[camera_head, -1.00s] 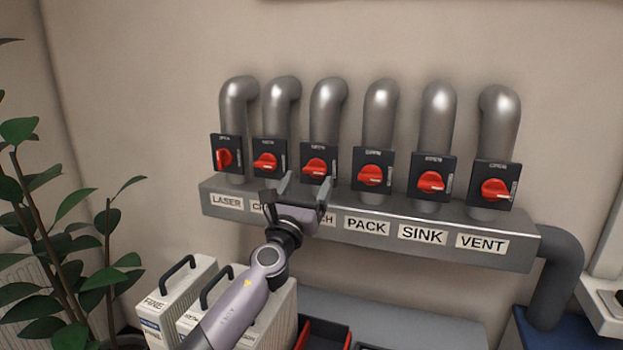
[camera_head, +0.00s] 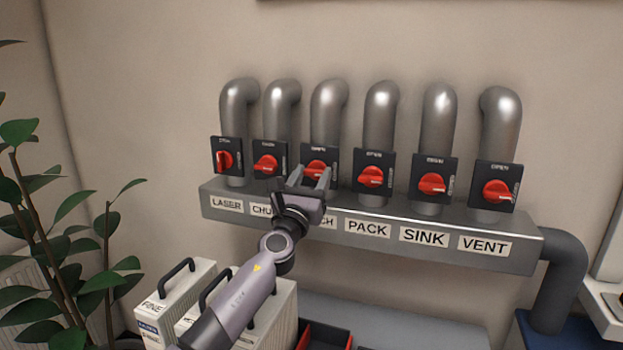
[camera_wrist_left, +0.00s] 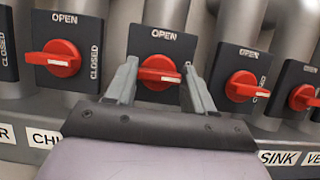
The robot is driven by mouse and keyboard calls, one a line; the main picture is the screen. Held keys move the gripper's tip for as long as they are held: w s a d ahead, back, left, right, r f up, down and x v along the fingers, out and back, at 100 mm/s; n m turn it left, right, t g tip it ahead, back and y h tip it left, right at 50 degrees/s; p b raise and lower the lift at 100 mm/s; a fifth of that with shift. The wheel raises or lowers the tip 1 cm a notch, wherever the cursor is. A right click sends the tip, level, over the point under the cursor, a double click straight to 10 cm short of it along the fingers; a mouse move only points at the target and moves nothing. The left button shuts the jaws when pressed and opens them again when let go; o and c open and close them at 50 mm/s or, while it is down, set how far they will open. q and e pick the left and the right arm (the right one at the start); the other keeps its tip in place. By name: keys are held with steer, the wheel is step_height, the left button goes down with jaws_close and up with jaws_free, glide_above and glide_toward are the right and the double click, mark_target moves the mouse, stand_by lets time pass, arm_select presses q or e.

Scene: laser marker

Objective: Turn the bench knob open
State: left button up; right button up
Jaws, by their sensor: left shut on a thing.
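The bench knob (camera_head: 316,167) is a red rotary handle on a black plate, third from the left, above a label partly hidden so that only "CH" shows. In the left wrist view, the bench knob (camera_wrist_left: 160,70) has its white mark pointing right, with "OPEN" printed above it. My left gripper (camera_head: 311,178) reaches up to this knob from below. In the left wrist view, the fingers of my left gripper (camera_wrist_left: 160,86) stand on either side of the red handle, shut on it. My right gripper is not in view.
Neighbouring red knobs sit close by: chuck side (camera_head: 265,164) on the left and pack (camera_head: 372,177) on the right. The grey labelled duct (camera_head: 400,218) runs below.

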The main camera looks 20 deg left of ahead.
arm_select(q)
steer(key=shift+n+y, duration=0.4)
steer(key=shift+n, duration=0.1)
steer(key=n+y, duration=0.1)
steer(key=n, duration=0.2)
steer(key=n+y, duration=0.2)
steer(key=n, duration=0.2)
steer(key=shift+d+f+g+b, duration=0.1)
steer(key=shift+d+g+b, duration=0.05)
steer(key=shift+g+b, duration=0.2)
steer(key=n+g+y, duration=0.1)
steer(key=n, duration=0.2)
steer(key=n+y, duration=0.1)
steer(key=n, duration=0.1)
steer(key=shift+n+g, duration=0.35)
steer(key=shift+n, duration=0.05)
steer(key=n, duration=0.2)
steer(key=n+g+y, duration=0.1)
steer(key=n, duration=0.1)
steer(key=shift+d+r+p, duration=0.1)
steer(key=shift+r+p, duration=0.1)
steer(key=shift+p, duration=0.1)
steer(key=shift+n+g+p, duration=0.75)
steer(key=shift+n+g, duration=0.25)
steer(key=shift+n, duration=1.3)
steer(key=o, duration=1)
steer(key=shift+o, duration=0.2)
steer(key=v, duration=0.7)
steer(key=shift+b, duration=0.4)
